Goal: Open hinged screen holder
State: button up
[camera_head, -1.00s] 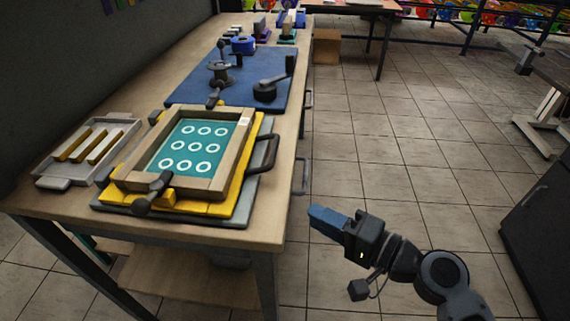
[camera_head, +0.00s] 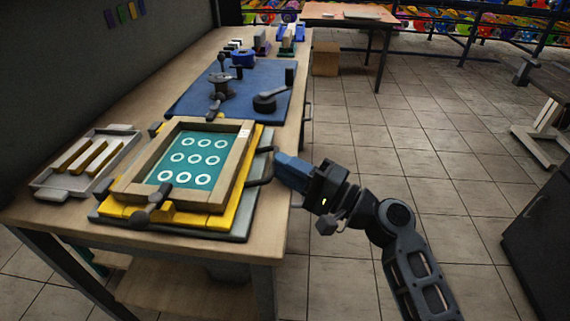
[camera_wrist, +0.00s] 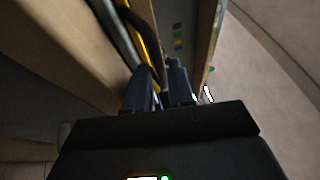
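The hinged screen holder (camera_head: 123,189) is a wooden frame around a teal screen with white rings, lying about flat over a yellow board on the table. Its dark loop handle (camera_head: 262,181) sticks out on the right side. My gripper (camera_head: 281,168) is at this handle, its blue fingers pointing left towards it. In the wrist view, the two fingers (camera_wrist: 163,70) are a little apart, and the dark curved handle (camera_wrist: 143,22) runs down to the gap between their tips. I cannot tell whether they touch it. A dark knobbed part (camera_head: 151,208) sits at the frame's front edge.
A grey tray (camera_head: 50,189) with yellow-and-white bars lies left of the holder. Behind it, a blue mat (camera_head: 185,103) bears dark crank-like parts. The wooden table (camera_head: 80,222) meets a dark wall on the left.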

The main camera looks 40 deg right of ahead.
jog(key=shift+w+a, duration=0.1)
jog(key=shift+w, duration=0.15)
grip_shut()
dwell(0.4)
